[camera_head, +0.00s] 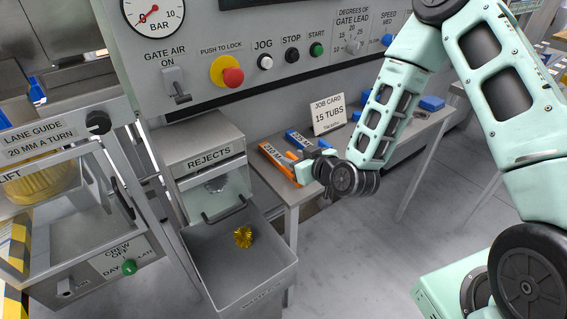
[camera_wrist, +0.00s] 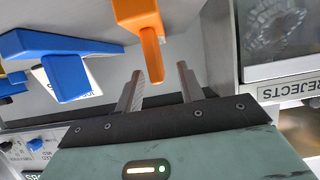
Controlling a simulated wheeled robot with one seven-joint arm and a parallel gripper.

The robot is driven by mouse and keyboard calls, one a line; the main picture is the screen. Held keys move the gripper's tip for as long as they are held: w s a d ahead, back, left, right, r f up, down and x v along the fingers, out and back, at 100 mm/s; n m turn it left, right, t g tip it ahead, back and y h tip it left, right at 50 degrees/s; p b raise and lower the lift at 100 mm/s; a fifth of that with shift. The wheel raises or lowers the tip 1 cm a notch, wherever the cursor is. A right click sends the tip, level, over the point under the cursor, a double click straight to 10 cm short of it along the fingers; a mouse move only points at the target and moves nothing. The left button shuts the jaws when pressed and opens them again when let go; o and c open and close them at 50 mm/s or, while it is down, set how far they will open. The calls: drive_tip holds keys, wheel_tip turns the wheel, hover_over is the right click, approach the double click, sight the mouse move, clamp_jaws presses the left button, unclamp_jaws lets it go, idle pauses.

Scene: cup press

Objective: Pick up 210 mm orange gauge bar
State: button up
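The orange gauge bar (camera_head: 277,158) lies on the small grey table, with a label starting "210" on it. In the wrist view the orange bar (camera_wrist: 138,14) has a narrower part reaching down toward the space between my fingertips. My gripper (camera_wrist: 161,72) is open, with a finger to each side of that part and visible gaps. I cannot tell how far the fingers are from it in depth. In the head view my gripper (camera_head: 303,170) is at the bar's right end, its fingers partly hidden.
A blue gauge bar (camera_head: 298,139) lies close beside the orange one; it also shows in the wrist view (camera_wrist: 62,72). A job card (camera_head: 328,114) reading "15 TUBS" stands behind. The rejects bin (camera_head: 245,290) with a gold piece (camera_head: 243,237) is left of the table (camera_head: 272,187).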

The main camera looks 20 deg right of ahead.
sight(287, 155)
drive_tip(key=x, duration=0.4)
drive_tip(key=shift+d+p, duration=0.1)
drive_tip(key=shift+p, duration=0.2)
clamp_jaws()
drive_tip(key=shift+r, duration=0.1)
